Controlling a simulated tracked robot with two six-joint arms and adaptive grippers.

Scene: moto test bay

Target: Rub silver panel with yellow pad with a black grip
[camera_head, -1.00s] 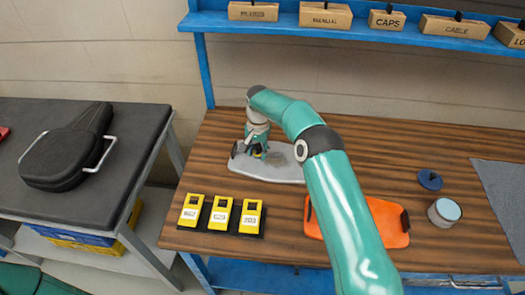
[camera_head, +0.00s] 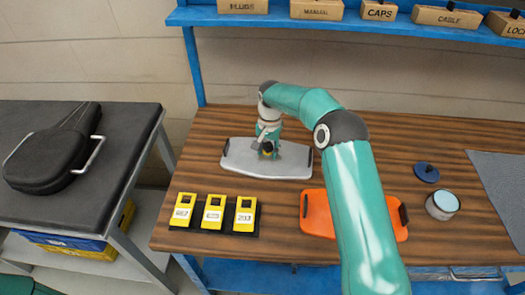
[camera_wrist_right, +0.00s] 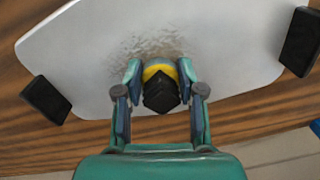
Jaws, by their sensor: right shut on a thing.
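The silver panel (camera_head: 240,160) lies flat on the wooden bench, with a dark clamp or block at each end; it fills much of the right wrist view (camera_wrist_right: 90,50). A grey-brown smudged patch (camera_wrist_right: 150,38) shows on it, beside the pad. My right gripper (camera_head: 267,150) is over the panel's right half, pointing down. In the right wrist view its fingers (camera_wrist_right: 158,88) are shut on the black grip of the yellow pad (camera_wrist_right: 159,69). The pad appears to be on the panel's surface; its underside is hidden. My left gripper is not in view.
An orange panel (camera_head: 318,222) lies front right, partly behind my right arm. Several yellow tags or boxes (camera_head: 214,214) stand in front of the silver panel. A blue disc with a knob (camera_head: 426,173), a round tin (camera_head: 442,205) and a grey mat (camera_head: 500,190) are at right.

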